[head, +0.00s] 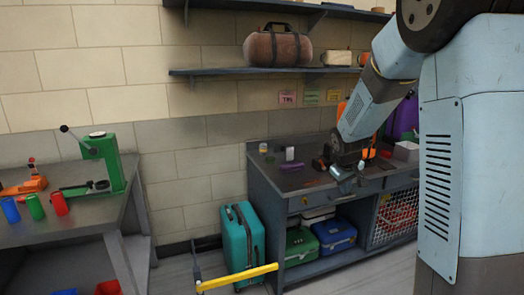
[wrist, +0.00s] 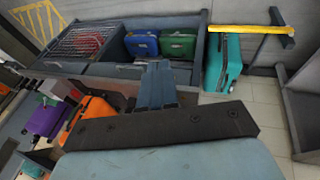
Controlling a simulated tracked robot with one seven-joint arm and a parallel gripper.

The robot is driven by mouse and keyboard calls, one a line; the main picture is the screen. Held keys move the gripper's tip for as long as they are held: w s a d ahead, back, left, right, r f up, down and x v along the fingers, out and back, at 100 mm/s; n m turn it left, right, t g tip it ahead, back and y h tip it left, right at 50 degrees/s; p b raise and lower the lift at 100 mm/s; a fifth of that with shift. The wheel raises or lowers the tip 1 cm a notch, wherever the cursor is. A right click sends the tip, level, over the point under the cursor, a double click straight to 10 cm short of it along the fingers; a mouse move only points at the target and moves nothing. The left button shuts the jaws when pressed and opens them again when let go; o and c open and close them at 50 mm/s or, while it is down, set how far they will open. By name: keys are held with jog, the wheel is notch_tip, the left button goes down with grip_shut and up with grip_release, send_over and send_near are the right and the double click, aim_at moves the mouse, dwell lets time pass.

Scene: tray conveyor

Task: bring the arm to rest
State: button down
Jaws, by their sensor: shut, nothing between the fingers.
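My arm comes down from the upper right in the head view and ends in my gripper (head: 346,181), which is in front of the dark workbench (head: 280,195). In the wrist view my gripper (wrist: 158,68) has its fingers together, with nothing held. The gripper looks small in the head view, and I cannot tell its exact gap to the bench.
A teal suitcase (head: 242,243) and a yellow bar (head: 237,278) stand left of the workbench. A left table (head: 75,222) holds a green press (head: 104,160) and several cans. Wall shelves (head: 240,72) are above; floor between the tables is partly open.

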jog(key=s+r+m+y, duration=0.1)
jog(key=s+r, duration=0.5)
jog(key=s, duration=0.2)
jog(key=s+r+m+y, duration=0.1)
jog(key=s+r+m, duration=0.1)
jog(key=s+r, duration=0.5)
jog(key=s+a, duration=0.1)
jog(key=s, duration=0.7)
jog(key=s+a+r+m+t, duration=0.1)
jog(key=s+a, duration=0.1)
jog(key=s, duration=0.7)
jog(key=shift+a+r, duration=0.25)
jog(key=shift+s, duration=0.1)
